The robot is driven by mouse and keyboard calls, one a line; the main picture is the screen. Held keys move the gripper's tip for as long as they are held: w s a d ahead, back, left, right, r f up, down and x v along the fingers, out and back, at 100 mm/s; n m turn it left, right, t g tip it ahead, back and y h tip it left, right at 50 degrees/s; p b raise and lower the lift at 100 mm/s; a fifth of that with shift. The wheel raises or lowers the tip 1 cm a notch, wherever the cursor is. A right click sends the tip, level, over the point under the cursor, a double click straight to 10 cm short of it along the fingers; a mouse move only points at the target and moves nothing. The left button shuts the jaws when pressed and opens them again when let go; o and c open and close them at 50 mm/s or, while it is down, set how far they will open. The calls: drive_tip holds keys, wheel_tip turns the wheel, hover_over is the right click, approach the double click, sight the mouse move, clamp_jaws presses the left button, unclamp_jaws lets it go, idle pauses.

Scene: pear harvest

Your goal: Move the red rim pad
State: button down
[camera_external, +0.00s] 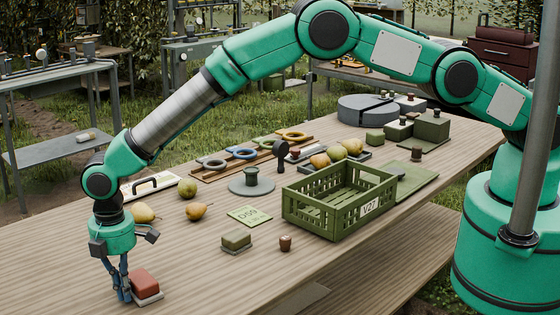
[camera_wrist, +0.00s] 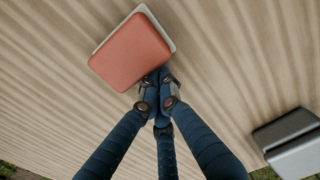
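The red rim pad (camera_external: 145,281) is a rounded red block on a thin pale grey base, near the front left end of the wooden table. In the wrist view the red pad (camera_wrist: 131,52) lies at the upper middle, with the pale base showing along its top and right edges. My gripper (camera_external: 124,297) points down just left of the pad, low over the table. In the wrist view my gripper's fingertips (camera_wrist: 158,82) are drawn close together at the pad's lower right edge. I cannot tell whether they touch or pinch it.
A green block on a base (camera_external: 237,240) and a small brown pot (camera_external: 286,243) stand to the right. A green crate (camera_external: 335,202) stands farther right. Loose pears (camera_external: 196,211) and a card (camera_external: 249,215) lie behind. The table around the pad is mostly bare.

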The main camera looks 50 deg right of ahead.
sight(163, 285)
drive_tip(key=d+p, duration=0.1)
drive_tip(key=d, duration=1.3)
drive_tip(key=shift+d, duration=0.35)
drive_tip(key=shift+a, duration=0.15)
drive_tip(key=shift+a, duration=0.5)
drive_tip(key=a+b, duration=0.1)
drive_tip(key=a, duration=0.2)
drive_tip(key=shift+f, duration=0.1)
wheel_tip(163, 285, up, 10)
drive_tip(key=p, duration=0.1)
drive_tip(key=shift+d, duration=0.15)
drive_tip(key=shift+s, duration=0.1)
